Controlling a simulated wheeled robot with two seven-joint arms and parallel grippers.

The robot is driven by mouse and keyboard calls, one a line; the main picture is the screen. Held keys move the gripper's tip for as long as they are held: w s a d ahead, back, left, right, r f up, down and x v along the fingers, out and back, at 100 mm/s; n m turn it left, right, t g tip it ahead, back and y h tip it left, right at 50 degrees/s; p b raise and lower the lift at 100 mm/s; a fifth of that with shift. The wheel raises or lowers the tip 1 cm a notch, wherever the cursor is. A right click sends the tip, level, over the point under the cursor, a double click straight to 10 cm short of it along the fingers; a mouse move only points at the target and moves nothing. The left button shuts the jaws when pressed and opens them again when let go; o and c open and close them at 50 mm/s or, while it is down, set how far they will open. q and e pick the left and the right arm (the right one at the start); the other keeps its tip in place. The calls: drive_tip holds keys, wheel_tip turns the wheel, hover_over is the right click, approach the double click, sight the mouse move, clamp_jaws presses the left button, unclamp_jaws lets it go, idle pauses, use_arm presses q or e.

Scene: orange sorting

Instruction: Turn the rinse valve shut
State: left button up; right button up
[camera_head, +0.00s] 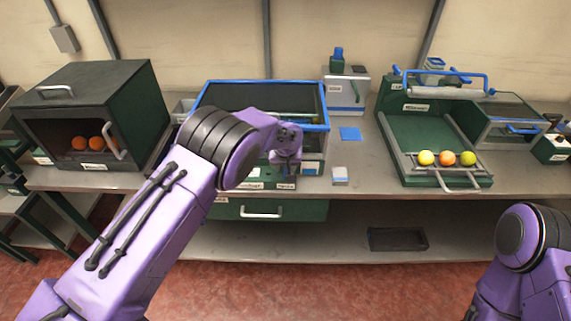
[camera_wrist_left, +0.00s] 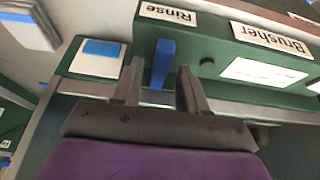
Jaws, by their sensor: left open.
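The rinse valve shows in the left wrist view as a blue lever (camera_wrist_left: 162,65) on a green panel, beside a white "Rinse" label (camera_wrist_left: 168,14). My left gripper (camera_wrist_left: 160,78) is open, with one dark finger on each side of the lever. I cannot tell whether either finger touches it. In the head view, my left gripper (camera_head: 286,157) is at the front of the blue-rimmed washing unit (camera_head: 320,127), and the lever cannot be made out there. My right arm shows at lower right, but its gripper is out of view.
A "Brusher" label (camera_wrist_left: 270,40) and a dark round knob (camera_wrist_left: 207,62) are beside the lever. A green tray (camera_head: 425,140) with several fruits stands right. A dark box (camera_head: 100,95) with oranges stands left.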

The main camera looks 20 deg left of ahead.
use_arm(q)
clamp_jaws()
drive_tip(key=shift+m, duration=0.3)
drive_tip(key=shift+m+h, duration=0.6)
drive_tip(key=shift+m, duration=0.6)
drive_tip(key=shift+a+m+h+b, duration=0.15)
drive_tip(key=shift+m+h+b, duration=0.6)
drive_tip(key=shift+m, duration=1.45)
unclamp_jaws()
